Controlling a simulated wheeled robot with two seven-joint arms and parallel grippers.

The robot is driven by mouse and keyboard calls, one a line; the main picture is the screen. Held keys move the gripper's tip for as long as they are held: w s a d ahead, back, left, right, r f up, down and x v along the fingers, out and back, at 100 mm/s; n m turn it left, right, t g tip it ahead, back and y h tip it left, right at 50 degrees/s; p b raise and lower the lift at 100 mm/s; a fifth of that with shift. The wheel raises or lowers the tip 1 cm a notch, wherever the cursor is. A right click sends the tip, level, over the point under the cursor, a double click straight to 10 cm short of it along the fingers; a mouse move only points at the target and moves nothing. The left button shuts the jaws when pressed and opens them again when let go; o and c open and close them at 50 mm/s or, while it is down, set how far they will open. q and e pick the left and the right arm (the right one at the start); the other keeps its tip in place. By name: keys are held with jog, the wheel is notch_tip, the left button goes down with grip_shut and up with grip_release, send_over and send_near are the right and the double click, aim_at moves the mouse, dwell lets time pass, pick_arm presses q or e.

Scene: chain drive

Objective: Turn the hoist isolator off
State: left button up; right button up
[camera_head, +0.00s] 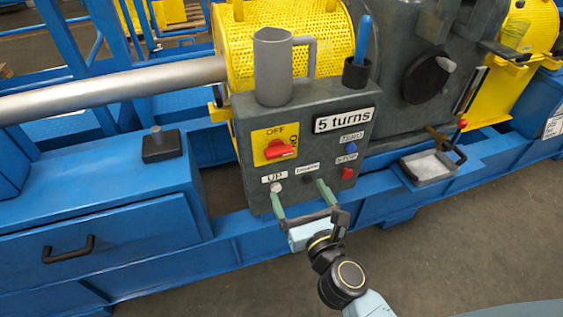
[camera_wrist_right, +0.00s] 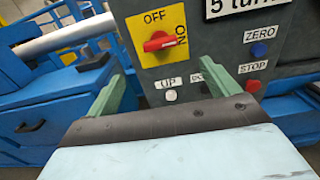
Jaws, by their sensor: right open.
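The hoist isolator is a red rotary handle (camera_head: 280,149) on a yellow plate (camera_head: 262,133) at the upper left of the grey control box (camera_head: 355,130). The plate reads OFF at the top and ON at the right side. The handle lies roughly horizontal, toward ON. It also shows in the right wrist view (camera_wrist_right: 160,42). My right gripper (camera_head: 300,194) is open and empty, in front of the box's lower edge, below the handle and apart from it. In the right wrist view its green fingers (camera_wrist_right: 163,74) point up at the box, either side of the UP label. My left gripper is not in view.
A white button (camera_head: 276,187) marked UP, a blue ZERO button (camera_head: 352,148) and a red STOP button (camera_head: 347,173) share the panel. A "5 turns" sign (camera_head: 344,120) is above. A grey mug (camera_head: 273,70) and a dark cup with a blue-handled tool (camera_head: 356,72) stand on top.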

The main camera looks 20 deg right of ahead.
send_near(281, 155)
jog(key=w, duration=0.8)
jog(key=shift+w+a, duration=0.15)
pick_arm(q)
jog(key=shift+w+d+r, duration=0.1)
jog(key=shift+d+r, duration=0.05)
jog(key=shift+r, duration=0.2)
pick_arm(e)
jog(key=shift+w, duration=0.65)
jog(key=shift+c, duration=0.2)
jog(key=c, duration=0.9)
jog(key=shift+c, duration=0.2)
